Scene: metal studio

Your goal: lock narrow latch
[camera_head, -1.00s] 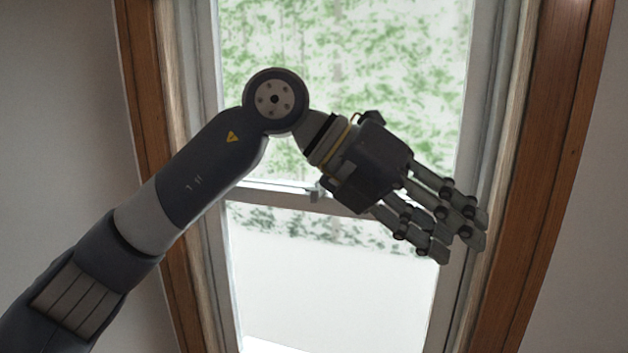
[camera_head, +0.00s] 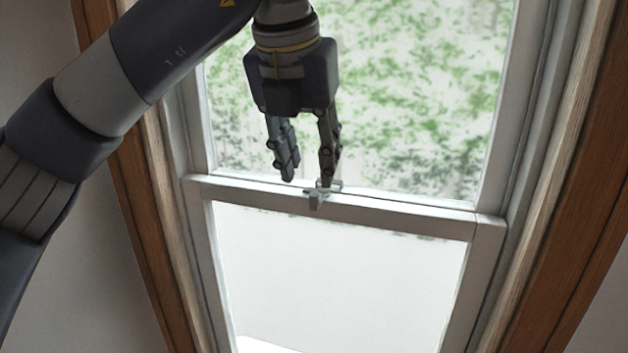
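The narrow latch (camera_head: 317,198) is a small pale metal piece on top of the window's white meeting rail (camera_head: 400,212), near its middle. My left gripper (camera_head: 307,182) points down just above the rail. Its fingers are apart with nothing between them. The right-hand finger's tip is at the latch and overlaps its back part in the picture; I cannot tell whether they touch. The left-hand fingertip is to the left of the latch, a little above the rail. My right gripper is not in view.
The white sash window (camera_head: 490,240) has glass above and below the rail. Wooden trim (camera_head: 575,230) frames it on both sides, with plain wall beyond. The space in front of the lower pane is clear.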

